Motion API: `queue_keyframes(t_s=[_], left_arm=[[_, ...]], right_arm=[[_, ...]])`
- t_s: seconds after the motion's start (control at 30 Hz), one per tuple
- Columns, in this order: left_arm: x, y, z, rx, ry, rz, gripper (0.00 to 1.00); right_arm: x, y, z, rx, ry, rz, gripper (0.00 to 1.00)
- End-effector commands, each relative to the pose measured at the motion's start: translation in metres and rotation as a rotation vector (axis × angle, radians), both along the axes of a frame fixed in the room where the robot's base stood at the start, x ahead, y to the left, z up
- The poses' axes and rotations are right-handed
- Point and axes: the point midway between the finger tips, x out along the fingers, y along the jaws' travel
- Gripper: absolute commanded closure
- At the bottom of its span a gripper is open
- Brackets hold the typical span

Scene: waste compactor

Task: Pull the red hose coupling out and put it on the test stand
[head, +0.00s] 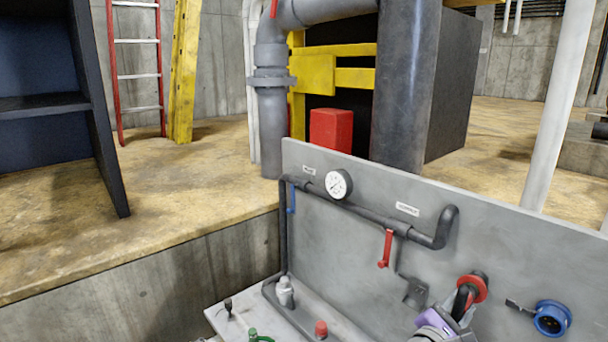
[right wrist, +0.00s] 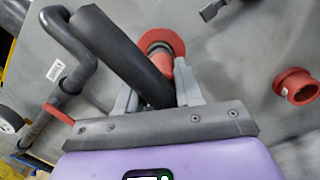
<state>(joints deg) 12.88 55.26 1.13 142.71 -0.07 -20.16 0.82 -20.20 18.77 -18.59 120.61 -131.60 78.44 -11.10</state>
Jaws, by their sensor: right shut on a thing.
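The red hose coupling (right wrist: 158,64) sits at a red round port (right wrist: 167,40) on the grey panel. The port also shows in the head view (head: 476,289). Whether the coupling is still fully seated cannot be told. My right gripper (right wrist: 160,92) is shut on the coupling, with a finger on each side. It shows at the lower right of the head view (head: 455,320). A thick dark hose (right wrist: 122,55) crosses in front of the coupling in the wrist view. I cannot identify the test stand. My left gripper is out of view.
The panel (head: 360,220) carries a gauge (head: 338,184), dark pipes, a red lever (head: 386,248) and a blue socket (head: 552,318) right of my gripper. Pipes and a red box (head: 331,130) stand behind.

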Motion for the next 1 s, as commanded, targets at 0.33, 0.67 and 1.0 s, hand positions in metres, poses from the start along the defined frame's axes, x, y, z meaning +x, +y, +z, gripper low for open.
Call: queue_keyframes(t_s=[0.33, 0.67, 1.0], left_arm=[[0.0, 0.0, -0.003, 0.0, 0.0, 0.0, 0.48], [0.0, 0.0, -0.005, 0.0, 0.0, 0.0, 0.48], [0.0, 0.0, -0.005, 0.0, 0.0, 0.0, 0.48]], right_arm=[[-0.003, 0.004, -0.001, 0.001, 0.001, 0.0, 0.97], [-0.005, 0.008, -0.002, 0.003, 0.004, 0.004, 0.97], [-0.007, 0.012, -0.002, 0.003, 0.004, 0.009, 1.0]])
